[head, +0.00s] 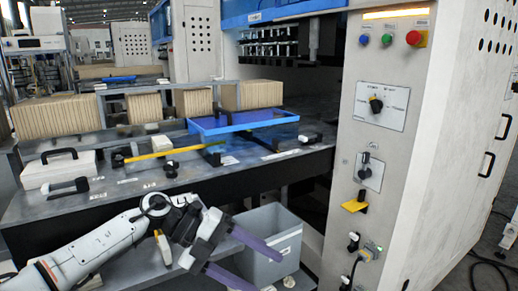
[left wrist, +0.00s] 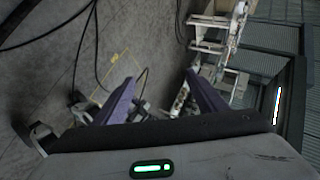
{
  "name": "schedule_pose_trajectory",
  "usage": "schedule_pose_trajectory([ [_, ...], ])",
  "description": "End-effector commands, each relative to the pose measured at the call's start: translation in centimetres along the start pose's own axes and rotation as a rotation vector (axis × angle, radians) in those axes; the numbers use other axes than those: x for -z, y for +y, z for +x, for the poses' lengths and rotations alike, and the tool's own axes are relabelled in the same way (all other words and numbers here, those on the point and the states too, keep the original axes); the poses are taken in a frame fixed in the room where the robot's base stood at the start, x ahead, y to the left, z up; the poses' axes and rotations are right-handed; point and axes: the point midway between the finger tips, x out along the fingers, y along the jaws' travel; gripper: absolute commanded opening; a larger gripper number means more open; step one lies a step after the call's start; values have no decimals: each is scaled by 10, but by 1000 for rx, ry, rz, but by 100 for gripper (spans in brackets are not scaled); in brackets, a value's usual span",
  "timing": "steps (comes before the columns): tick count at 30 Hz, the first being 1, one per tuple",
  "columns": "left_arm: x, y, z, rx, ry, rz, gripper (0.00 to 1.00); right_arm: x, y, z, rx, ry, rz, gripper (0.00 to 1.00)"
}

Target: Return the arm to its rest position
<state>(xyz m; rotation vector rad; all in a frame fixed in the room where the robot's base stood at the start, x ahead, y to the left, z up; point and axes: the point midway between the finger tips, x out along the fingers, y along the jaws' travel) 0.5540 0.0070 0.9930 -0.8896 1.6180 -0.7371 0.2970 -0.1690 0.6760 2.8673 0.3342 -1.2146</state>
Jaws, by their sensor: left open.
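My left arm comes in from the lower left of the head view. Its left gripper (head: 243,262) has two purple fingers spread apart with nothing between them. It is in front of the machine table, beside and partly in front of a grey bin (head: 273,229). In the left wrist view the same gripper (left wrist: 155,88) shows its purple fingers wide apart and empty, with floor and cables beyond. My right gripper is not in view.
The machine table (head: 105,200) holds a white case (head: 58,169), a blue tray (head: 240,121), a yellow bar (head: 165,152) and stacks of kraft board (head: 57,115). A white control cabinet (head: 400,200) with buttons, knobs and a yellow lever (head: 354,206) stands close on the right.

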Motion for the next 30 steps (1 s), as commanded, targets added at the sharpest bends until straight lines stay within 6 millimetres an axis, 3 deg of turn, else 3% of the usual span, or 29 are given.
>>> schedule_pose_trajectory([
  [1,12,-4,28,124,23,-30,65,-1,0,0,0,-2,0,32],
  [3,23,-16,52,293,25,-79,65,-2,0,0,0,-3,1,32],
  [6,32,-28,70,523,-1,-188,65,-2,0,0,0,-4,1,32],
  [10,31,-27,74,788,-82,-383,65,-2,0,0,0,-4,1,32],
  [14,21,4,65,996,-209,-633,65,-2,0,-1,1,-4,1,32],
  [17,15,48,56,1112,-330,-853,65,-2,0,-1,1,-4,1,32],
  [22,26,158,47,1203,-563,-1266,65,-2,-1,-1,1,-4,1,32],
  [27,78,276,48,1166,-782,-1667,65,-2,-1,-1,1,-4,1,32],
  [30,117,328,51,1110,-877,-1855,65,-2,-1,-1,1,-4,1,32],
])
